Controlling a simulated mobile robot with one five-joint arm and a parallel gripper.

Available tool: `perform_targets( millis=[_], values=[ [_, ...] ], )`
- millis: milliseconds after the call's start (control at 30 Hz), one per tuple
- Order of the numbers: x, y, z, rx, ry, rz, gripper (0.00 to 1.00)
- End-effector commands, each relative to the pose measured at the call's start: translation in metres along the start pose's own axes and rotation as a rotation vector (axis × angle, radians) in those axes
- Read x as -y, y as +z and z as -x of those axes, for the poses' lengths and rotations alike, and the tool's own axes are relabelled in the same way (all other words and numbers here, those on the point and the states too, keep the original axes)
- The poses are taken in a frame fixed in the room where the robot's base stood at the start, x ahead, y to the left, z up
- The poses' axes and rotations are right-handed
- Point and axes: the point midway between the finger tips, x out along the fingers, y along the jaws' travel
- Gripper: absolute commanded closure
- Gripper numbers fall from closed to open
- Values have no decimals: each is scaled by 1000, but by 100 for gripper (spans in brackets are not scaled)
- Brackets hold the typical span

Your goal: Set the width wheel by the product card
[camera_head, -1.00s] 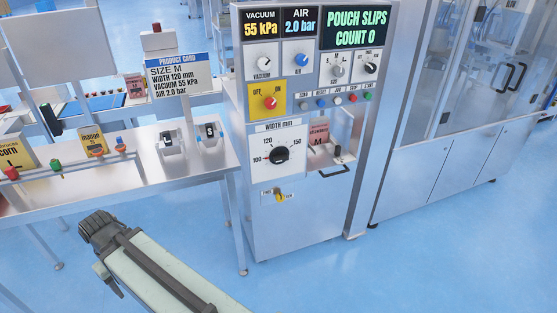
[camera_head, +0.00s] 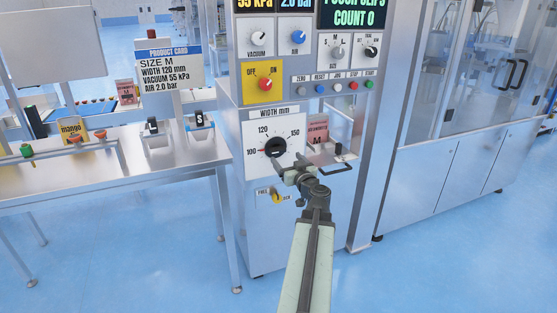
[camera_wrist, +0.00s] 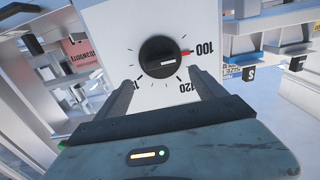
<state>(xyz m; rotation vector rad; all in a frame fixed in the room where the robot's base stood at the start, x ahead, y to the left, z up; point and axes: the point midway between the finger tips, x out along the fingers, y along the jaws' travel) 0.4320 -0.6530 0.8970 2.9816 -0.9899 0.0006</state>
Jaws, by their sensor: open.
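The black width wheel (camera_head: 275,147) sits on a white dial plate marked 100, 120 and 150. In the wrist view the wheel (camera_wrist: 158,57) has its red mark at 100. The product card (camera_head: 168,65) reads size M, width 120 mm, vacuum 55 kPa, air 2.0 bar. My gripper (camera_head: 287,169) is in front of the panel, just below the wheel. In the wrist view its open fingers (camera_wrist: 160,86) point at the dial, with the wheel beyond and between them, apart from both. A yellow lever (camera_head: 277,197) marked FREE and LOCK is below the dial; its setting is unclear.
A red switch (camera_head: 265,84) on a yellow plate and several small buttons sit above the dial. A pouch (camera_head: 318,130) and a black handle (camera_head: 335,168) jut out at right, close to my gripper. A steel table (camera_head: 110,168) stands at left.

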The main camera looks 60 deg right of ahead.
Motion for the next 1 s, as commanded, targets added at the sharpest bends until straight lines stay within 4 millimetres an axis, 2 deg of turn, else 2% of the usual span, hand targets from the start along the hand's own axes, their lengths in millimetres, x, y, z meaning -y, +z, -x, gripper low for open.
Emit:
perform_targets(
  millis=[133, 267, 600, 867, 900, 1000],
  values=[
    [0, -1, -2, -1, 1, 1, 20],
    [-1, -1, -15, 0, -1, 0, 20],
    [1, -1, -75, 0, -4, 0, 20],
    [2, -1, -79, 0, -3, 0, 20],
    [3, -1, -79, 0, -4, 0, 23],
    [3, -1, -79, 0, -4, 0, 51]
  ],
)
